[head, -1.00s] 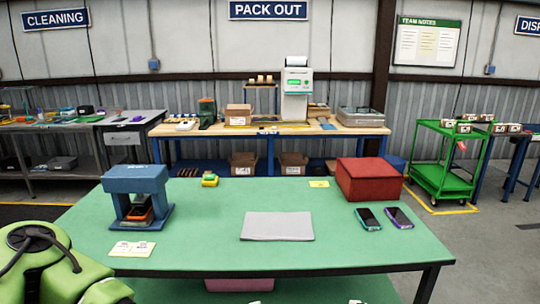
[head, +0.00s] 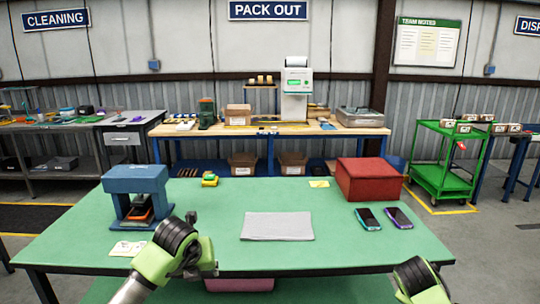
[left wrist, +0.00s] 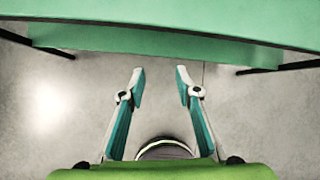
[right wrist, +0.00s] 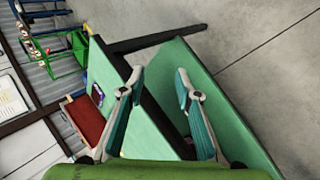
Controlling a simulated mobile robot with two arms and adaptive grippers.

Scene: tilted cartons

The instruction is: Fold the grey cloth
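The grey cloth (head: 277,226) lies flat near the front middle of the green table (head: 340,255) in the head view, as a smooth rectangle. Neither gripper touches it. My left gripper (head: 197,264) is at the table's front edge, left of the cloth and apart from it. In the left wrist view its fingers (left wrist: 160,75) are spread and empty above the floor, with the table edge beyond. My right arm shows at the bottom right of the head view. In the right wrist view the right gripper's fingers (right wrist: 160,75) are spread and empty, near the table's side.
A blue press-like stand (head: 137,185) and a paper note (head: 127,249) are at the table's left. A red box (head: 370,180) and two phones (head: 368,219) (head: 398,217) are at the right. A small yellow-green item (head: 209,180) lies at the back. The table around the cloth is clear.

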